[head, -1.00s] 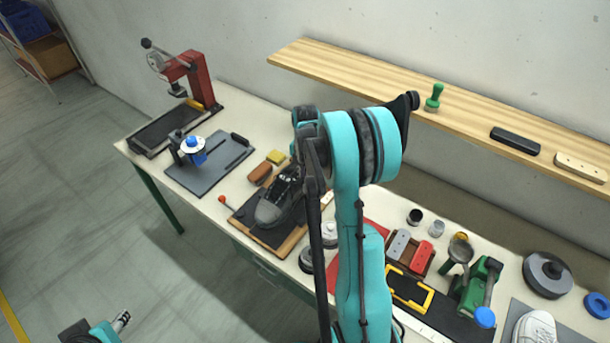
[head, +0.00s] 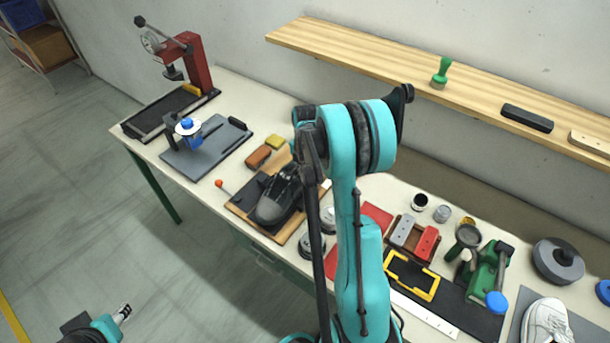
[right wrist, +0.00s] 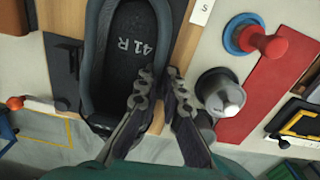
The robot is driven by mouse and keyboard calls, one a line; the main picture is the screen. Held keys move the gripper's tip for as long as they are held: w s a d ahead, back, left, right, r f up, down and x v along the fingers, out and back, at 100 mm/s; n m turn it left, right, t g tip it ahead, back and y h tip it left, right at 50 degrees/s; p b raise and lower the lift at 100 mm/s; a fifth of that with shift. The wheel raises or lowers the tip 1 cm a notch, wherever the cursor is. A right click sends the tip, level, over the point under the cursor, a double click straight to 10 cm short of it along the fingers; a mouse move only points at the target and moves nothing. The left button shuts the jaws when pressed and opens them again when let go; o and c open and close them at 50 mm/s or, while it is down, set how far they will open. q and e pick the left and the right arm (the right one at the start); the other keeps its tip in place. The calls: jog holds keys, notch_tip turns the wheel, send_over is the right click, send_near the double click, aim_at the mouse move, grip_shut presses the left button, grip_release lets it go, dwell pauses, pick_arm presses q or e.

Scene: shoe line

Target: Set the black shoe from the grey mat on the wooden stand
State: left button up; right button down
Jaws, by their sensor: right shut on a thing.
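The black shoe (head: 277,198) is over the wooden stand (head: 284,236), a wooden board with a dark top, in the head view. In the right wrist view I look down into the shoe (right wrist: 128,15), with "41 R" on its insole; the stand's wood (right wrist: 160,118) shows beside it. My right gripper (right wrist: 165,85) is shut on the shoe's side wall, near one end of the opening. I cannot tell whether the sole touches the stand. The grey mat (head: 222,160) at the left bears a blue and white item, no shoe. My left gripper (head: 123,314) is low at the left, away from the table.
A red press (head: 196,62) stands at the far left. Orange (head: 258,156) and yellow (head: 275,142) blocks lie behind the stand. Grey round pieces (head: 312,245) are close on its right. A white shoe (head: 547,322) is at the far right. A wooden shelf (head: 390,75) overhangs the back.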

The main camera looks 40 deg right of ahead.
jog(key=shift+f+b, duration=0.45)
jog(key=c, duration=1.6)
grip_release()
jog(key=shift+r, duration=0.1)
notch_tip(320, 180, up, 12)
jog(key=s+a+r+m+t+b, duration=0.1)
jog(key=s+a+m+t+b, duration=0.35)
jog(key=a+m, duration=0.7)
jog(key=s+a+f+m+t+b, duration=0.2)
jog(key=s+a+f+m+b, duration=0.2)
jog(key=s+a+m, duration=0.6)
jog(key=a+f, duration=0.2)
jog(key=a, duration=0.1)
jog(key=shift+s+a+b, duration=0.2)
jog(key=shift+s+b, duration=0.15)
jog(key=shift+b, duration=0.05)
